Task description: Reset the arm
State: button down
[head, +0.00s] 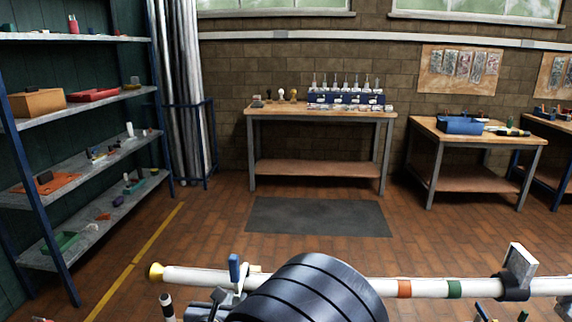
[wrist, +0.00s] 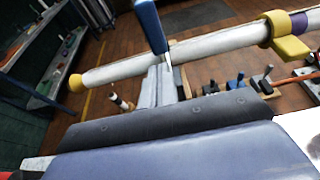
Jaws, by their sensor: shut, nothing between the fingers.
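My gripper (wrist: 163,72) shows in the wrist view as two pale grey fingers close together, beyond the broad blue-grey body at the bottom. They are shut, with nothing seen between them. A white pole (wrist: 205,47) with a yellow end cap runs across just beyond the fingertips; I cannot tell if they touch it. A blue handle (wrist: 150,25) with a thin metal end stands in front of the pole, overlapping the fingertips. In the head view the pole (head: 330,285) crosses the bottom behind my dark ribbed arm, which hides part of it. The blue handle (head: 234,267) stands near its left end.
A grey bracket (head: 521,267) holds the pole at right. A yellow clip (wrist: 287,37) sits around it in the wrist view. Several small tools lie below it. A loaded shelf rack (head: 85,165) stands left; workbenches (head: 320,113) line the wall. The floor between is clear.

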jog(key=s+f+t+b, duration=0.1)
jog(key=f+t+b, duration=0.1)
jog(key=b, duration=0.3)
jog(key=s+f+t+b, duration=0.1)
jog(key=b, duration=0.3)
jog(key=shift+a+f+t+b, duration=0.1)
jog(key=shift+f+t+b, duration=0.25)
jog(key=shift+t, duration=0.05)
jog(key=shift+s, duration=0.1)
